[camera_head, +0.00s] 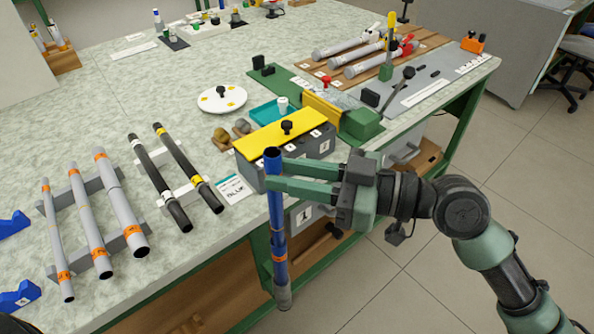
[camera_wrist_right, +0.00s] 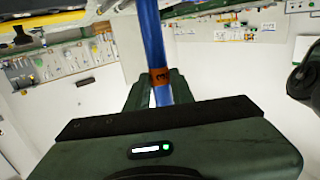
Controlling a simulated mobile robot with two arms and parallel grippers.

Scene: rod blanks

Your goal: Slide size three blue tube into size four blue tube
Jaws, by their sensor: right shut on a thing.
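My right gripper (camera_head: 272,182) is shut on a blue tube (camera_head: 277,215), near its upper end. The tube hangs nearly upright in front of the bench edge, its open dark top showing. It bears orange bands lower down and a grey piece at its bottom end. In the right wrist view the blue tube (camera_wrist_right: 152,40) rises between the fingers, with an orange band whose mark looks like a 3. I cannot make out a separate second blue tube. My left gripper is not in view.
Grey tubes (camera_head: 82,210) with orange bands and black tubes (camera_head: 152,180) lie on racks at left. A grey box with a yellow lid (camera_head: 265,140) stands behind the held tube. Blue blocks (camera_head: 18,296) sit at the left edge. Open floor (camera_head: 400,290) lies at right.

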